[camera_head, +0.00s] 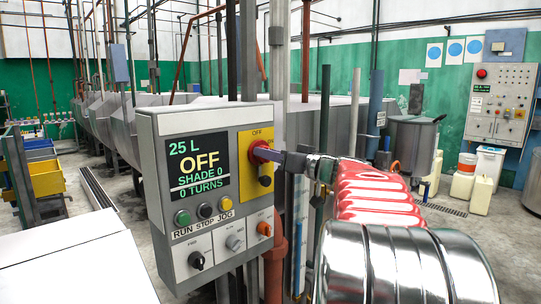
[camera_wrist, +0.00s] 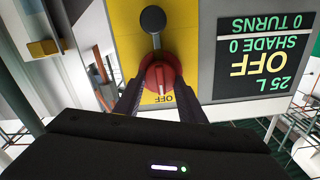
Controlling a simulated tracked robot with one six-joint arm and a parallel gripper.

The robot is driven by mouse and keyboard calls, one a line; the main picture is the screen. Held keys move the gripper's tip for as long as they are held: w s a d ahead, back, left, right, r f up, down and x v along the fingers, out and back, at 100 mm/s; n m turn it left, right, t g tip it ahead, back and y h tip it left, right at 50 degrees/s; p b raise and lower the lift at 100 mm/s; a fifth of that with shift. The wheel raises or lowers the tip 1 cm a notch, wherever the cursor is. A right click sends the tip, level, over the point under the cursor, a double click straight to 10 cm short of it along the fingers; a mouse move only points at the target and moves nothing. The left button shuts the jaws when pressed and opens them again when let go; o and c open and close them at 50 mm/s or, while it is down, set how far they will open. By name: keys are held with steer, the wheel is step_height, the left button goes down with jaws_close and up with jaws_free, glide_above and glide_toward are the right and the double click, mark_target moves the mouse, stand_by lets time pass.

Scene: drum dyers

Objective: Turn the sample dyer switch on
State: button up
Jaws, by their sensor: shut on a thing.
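The sample dyer's grey control box (camera_head: 154,142) stands in the middle of the head view. Its screen (camera_head: 200,165) reads "25 L OFF SHADE 0 0 TURNS". The red rotary switch (camera_head: 262,152) sits on a yellow plate (camera_head: 247,180) right of the screen, under the word OFF. In the wrist view, upside down, the red switch (camera_wrist: 158,76) lies between the two dark fingers of my gripper (camera_wrist: 160,88). The fingers are shut on it from both sides. A black knob or padlock-like part (camera_wrist: 153,19) is on the same plate, beyond the switch.
RUN, STOP and JOG buttons (camera_head: 204,210) and small selector knobs (camera_head: 197,260) sit lower on the box. Rusty and grey pipes (camera_head: 273,262) stand just right of it. A white surface (camera_head: 70,262) is at front left. A steel drum (camera_head: 412,145) and another panel (camera_head: 500,105) stand back right.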

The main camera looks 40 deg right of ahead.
steer(key=shift+m, duration=0.4)
steer(key=shift+d+f+m, duration=0.1)
steer(key=shift+f+m, duration=0.1)
steer(key=shift+m, duration=2.65)
steer(key=shift+d+f+m, duration=0.1)
steer(key=shift+f+m, duration=0.05)
steer(key=shift+m, duration=2.75)
steer(key=shift+d+f+m, duration=0.1)
steer(key=shift+f+m, duration=0.1)
steer(key=shift+m, duration=2.65)
steer(key=o, duration=1)
steer(key=shift+o, duration=0.2)
steer(key=shift+a+r, duration=0.1)
steer(key=shift+s, duration=0.15)
